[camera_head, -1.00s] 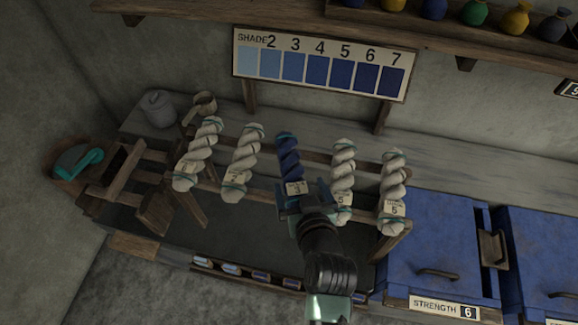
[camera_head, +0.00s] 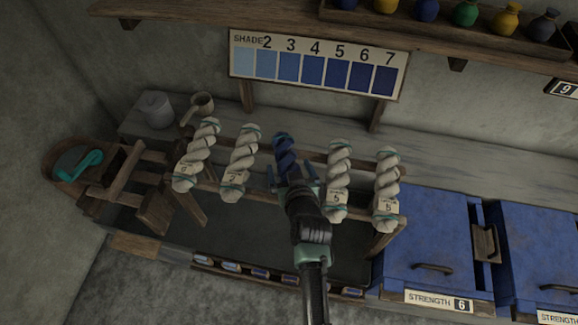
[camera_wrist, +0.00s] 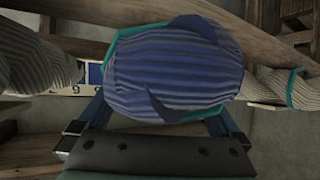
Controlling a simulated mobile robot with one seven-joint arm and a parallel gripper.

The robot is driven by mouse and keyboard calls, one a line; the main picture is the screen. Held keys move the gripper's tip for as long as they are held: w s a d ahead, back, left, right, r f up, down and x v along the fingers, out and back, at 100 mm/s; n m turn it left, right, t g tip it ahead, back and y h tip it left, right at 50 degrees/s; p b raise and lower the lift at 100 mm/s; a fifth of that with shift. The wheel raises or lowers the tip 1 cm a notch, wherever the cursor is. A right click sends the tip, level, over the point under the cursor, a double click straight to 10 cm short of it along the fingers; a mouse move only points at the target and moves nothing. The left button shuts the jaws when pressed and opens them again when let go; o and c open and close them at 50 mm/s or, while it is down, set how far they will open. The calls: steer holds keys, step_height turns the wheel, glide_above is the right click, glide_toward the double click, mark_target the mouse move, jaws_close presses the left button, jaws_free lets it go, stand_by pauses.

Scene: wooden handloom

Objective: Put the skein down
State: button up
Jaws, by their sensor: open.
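The dark blue skein (camera_head: 284,158) lies across the wooden rack (camera_head: 316,157), in the middle of a row of white skeins. Its lower end and tag are hidden behind my gripper in the head view. My gripper (camera_head: 291,182) is open, with one finger on each side of the blue skein's lower part. In the wrist view the blue skein (camera_wrist: 172,72) fills the middle, end on, just beyond the open jaws. I cannot tell whether the fingers touch it.
White skeins flank it closely, one to the left (camera_head: 240,163) and one to the right (camera_head: 338,180). A shade chart (camera_head: 315,66) stands behind. Blue vats (camera_head: 428,250) stand at the right.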

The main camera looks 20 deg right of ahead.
steer(key=shift+w+f, duration=0.1)
steer(key=shift+w, duration=0.15)
steer(key=c, duration=1.4)
jaws_close()
